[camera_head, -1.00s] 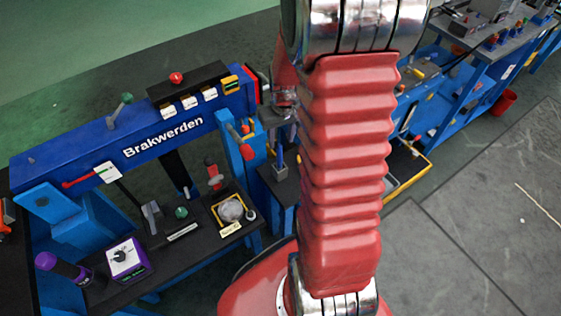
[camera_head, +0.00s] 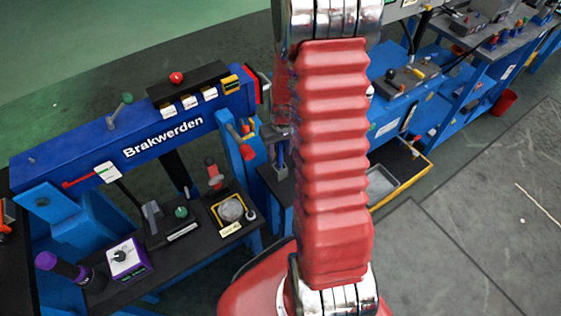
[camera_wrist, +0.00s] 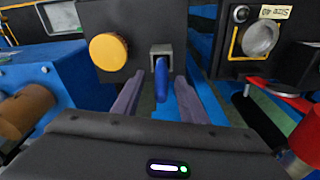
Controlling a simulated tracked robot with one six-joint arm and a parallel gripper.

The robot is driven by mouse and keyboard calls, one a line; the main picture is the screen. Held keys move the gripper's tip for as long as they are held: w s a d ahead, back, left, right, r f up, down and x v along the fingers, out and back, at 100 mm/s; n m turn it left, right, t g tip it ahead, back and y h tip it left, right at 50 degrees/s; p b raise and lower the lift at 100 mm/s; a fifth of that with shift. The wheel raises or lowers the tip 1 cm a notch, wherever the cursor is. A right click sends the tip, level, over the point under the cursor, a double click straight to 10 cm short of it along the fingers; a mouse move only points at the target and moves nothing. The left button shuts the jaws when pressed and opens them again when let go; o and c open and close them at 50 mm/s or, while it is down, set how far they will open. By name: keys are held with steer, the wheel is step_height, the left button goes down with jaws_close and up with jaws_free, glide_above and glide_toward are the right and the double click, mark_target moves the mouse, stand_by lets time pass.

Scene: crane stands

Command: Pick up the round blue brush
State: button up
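A slim blue upright piece, which looks like the brush's handle (camera_wrist: 161,80), stands in a small square grey holder (camera_wrist: 162,50) in the wrist view. Its brush head does not show, so I cannot confirm its shape. In the head view a blue handle (camera_head: 281,154) stands in a similar grey holder at the edge of the dark stand, left of my red arm. My gripper (camera_wrist: 161,82) is open in the wrist view, its two grey fingers on either side of the blue handle with gaps, not touching it. In the head view my gripper is mostly hidden behind my arm.
A yellow round knob (camera_wrist: 108,51) is left of the holder. A framed round dial labelled "Size 40" (camera_wrist: 260,39) is on the right. A blue crane stand marked "Brakwerden" (camera_head: 165,135) fills the left. A yellow-rimmed tray (camera_head: 412,184) lies right of my arm.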

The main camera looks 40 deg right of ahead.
mark_target(279, 159)
steer(key=shift+w+f, duration=0.2)
steer(key=shift+f, duration=2.4)
steer(key=shift+c, duration=0.5)
jaws_close()
